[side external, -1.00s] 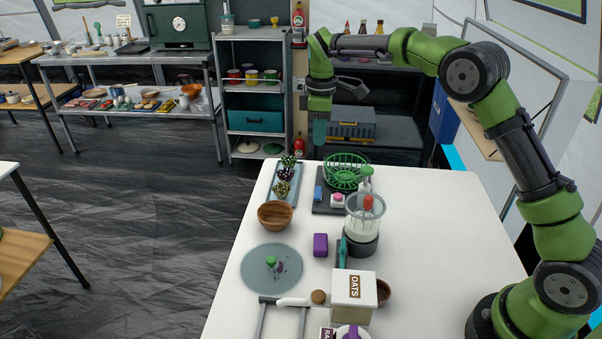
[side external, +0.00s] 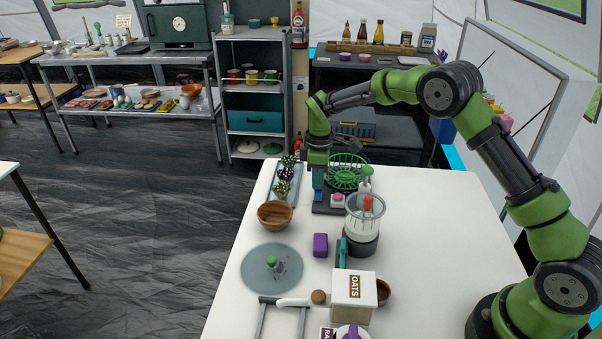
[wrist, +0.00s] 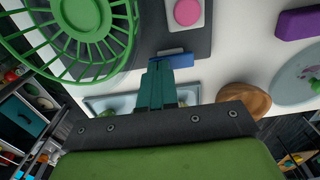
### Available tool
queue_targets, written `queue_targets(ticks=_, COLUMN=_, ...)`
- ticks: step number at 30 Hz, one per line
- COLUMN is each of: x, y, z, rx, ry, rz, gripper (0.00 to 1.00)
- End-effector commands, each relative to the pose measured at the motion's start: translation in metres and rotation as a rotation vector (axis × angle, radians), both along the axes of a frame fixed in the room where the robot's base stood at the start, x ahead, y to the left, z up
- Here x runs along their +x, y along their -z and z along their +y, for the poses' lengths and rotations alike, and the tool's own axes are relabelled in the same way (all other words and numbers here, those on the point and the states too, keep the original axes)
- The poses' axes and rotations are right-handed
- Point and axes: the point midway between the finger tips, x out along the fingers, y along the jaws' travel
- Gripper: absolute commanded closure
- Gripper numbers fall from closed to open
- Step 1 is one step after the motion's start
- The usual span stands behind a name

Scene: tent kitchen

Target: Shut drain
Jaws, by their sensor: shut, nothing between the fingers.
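A dark grey board (side external: 327,210) lies at the far end of the white table. It carries a blue block-like part (side external: 317,197), a pink round button on a pale base (side external: 337,198) and a green wire basket (side external: 347,172). I cannot tell which part is the drain. My gripper (side external: 318,183) is shut and empty, pointing down over the blue part. In the wrist view its teal fingers (wrist: 157,82) reach to the edge of the blue part (wrist: 172,57); touching or just above, I cannot tell. The pink button (wrist: 187,12) and green basket (wrist: 75,30) lie beyond.
A tray with dark and green items (side external: 285,182) stands left of the board. A wooden bowl (side external: 275,215), a clear-topped blender-like jar (side external: 364,222) and a purple block (side external: 320,245) stand nearer. The table's right side is clear.

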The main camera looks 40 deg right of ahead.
Motion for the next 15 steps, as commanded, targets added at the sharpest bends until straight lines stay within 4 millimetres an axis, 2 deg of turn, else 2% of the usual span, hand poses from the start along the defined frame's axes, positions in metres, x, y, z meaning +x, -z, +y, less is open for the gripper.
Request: queue_targets(ticks=15, x=0.0003, y=0.0058, z=-0.0003, rx=0.001, ry=-0.001, rz=0.004, gripper=1.00)
